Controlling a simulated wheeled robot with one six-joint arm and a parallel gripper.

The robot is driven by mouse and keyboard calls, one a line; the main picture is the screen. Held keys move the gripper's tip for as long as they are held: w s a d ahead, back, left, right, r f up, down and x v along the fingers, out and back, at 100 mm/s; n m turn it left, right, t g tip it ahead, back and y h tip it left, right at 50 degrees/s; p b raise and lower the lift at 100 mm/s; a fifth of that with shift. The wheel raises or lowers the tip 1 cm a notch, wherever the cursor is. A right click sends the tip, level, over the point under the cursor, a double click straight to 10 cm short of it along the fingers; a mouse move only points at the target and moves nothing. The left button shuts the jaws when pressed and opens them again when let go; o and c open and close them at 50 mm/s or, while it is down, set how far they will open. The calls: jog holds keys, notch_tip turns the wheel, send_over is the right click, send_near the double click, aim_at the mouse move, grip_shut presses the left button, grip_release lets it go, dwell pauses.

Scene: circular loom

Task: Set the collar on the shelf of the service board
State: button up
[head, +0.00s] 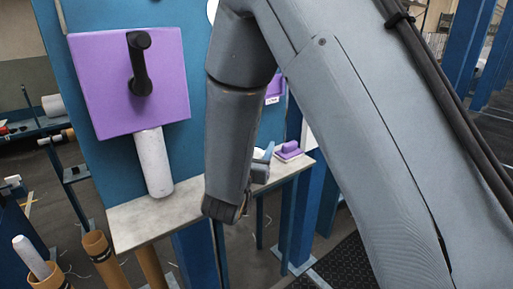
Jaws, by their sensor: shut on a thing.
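The service board (90,170) is a tall blue panel at left and centre. Its shelf (150,215) is a pale grey ledge along the lower front, running behind my arm to the right. My arm hangs in front of the board and shelf, its lower end over the front edge of the shelf. My gripper cannot be made out; it seems hidden behind the arm. I cannot identify the collar in this view. A small grey part with a blue lever (261,168) shows just right of the arm, partly hidden; I cannot tell what it is.
A purple box with a black handle (170,100) is on the board, above a white cylinder (153,165). A small purple piece (288,152) lies at the shelf's right end. The left front of the shelf is bare. Brown tubes (100,255) stand below at left.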

jog(key=shift+f+b, duration=0.35)
jog(key=shift+f, duration=0.15)
jog(key=o, duration=1.9)
jog(key=shift+o, duration=0.2)
jog(key=b+v, duration=0.1)
jog(key=v, duration=0.5)
jog(key=shift+s+a+b, duration=0.2)
jog(key=shift+s+b, duration=0.1)
jog(key=shift+s, duration=0.6)
jog(key=shift+r, duration=0.1)
